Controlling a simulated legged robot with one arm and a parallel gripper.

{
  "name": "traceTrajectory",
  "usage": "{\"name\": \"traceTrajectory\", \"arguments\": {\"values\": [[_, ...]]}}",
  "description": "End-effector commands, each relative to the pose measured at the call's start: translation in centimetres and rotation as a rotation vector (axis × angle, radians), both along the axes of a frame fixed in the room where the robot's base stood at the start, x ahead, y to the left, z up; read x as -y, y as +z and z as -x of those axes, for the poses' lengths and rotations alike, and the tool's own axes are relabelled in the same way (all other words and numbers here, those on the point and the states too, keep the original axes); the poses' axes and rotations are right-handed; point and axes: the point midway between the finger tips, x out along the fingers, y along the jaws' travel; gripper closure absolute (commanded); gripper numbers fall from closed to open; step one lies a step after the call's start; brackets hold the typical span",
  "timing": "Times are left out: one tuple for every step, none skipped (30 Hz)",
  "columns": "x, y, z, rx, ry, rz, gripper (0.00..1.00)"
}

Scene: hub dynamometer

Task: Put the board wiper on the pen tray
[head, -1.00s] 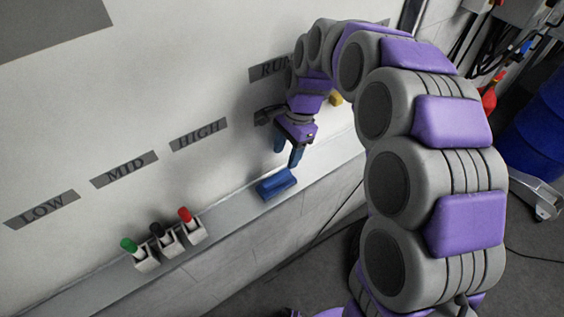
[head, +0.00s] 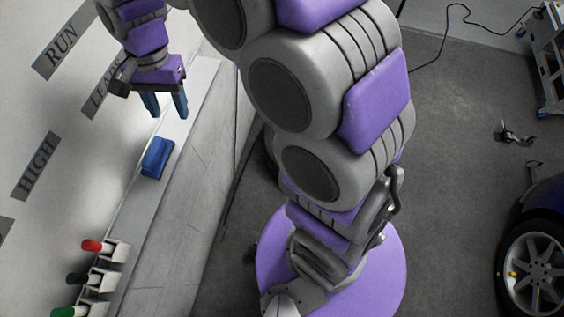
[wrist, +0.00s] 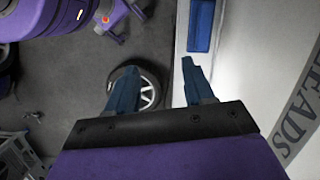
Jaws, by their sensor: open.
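The blue board wiper (head: 157,157) lies on the pale pen tray (head: 185,136), a ledge along the foot of the whiteboard. My gripper (head: 167,112) is above the tray, a short way beyond the wiper in the head view, and its blue fingers are apart with nothing between them. In the wrist view the wiper (wrist: 202,26) shows at the top on the tray (wrist: 183,82), ahead of the open fingers (wrist: 155,88) and apart from them. The wiper's underside is hidden.
The whiteboard (head: 75,130) with label strips rises beside the tray. A car wheel (head: 535,265) stands on the floor at the right. The tray between wiper and markers looks clear.

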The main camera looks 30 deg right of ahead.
Motion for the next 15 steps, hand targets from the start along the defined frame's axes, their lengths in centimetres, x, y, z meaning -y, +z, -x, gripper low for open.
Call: {"name": "traceTrajectory", "arguments": {"values": [[1.9,0.5,1.6,0.011,0.034,0.001,0.48],[2.8,0.7,2.3,0.017,0.058,0.002,0.48],[4.0,0.9,3.4,0.025,0.09,0.003,0.48],[4.9,0.9,4.3,0.028,0.115,0.006,0.48],[5.7,1.0,5.1,0.035,0.138,0.007,0.48],[6.9,1.1,6.3,0.04,0.168,0.01,0.48],[7.7,1.0,7.3,0.041,0.192,0.014,0.48],[8.4,1.0,8.2,0.045,0.214,0.017,0.48],[9.5,0.9,9.5,0.049,0.243,0.021,0.48],[10.2,0.8,10.5,0.049,0.264,0.024,0.48],[11.0,0.7,11.5,0.053,0.287,0.026,0.48],[11.9,0.5,12.9,0.052,0.315,0.029,0.48],[12.6,0.3,14.0,0.052,0.335,0.032,0.48],[13.3,0.2,14.9,0.055,0.354,0.033,0.48],[14.1,-0.1,16.3,0.054,0.38,0.036,0.48]]}}
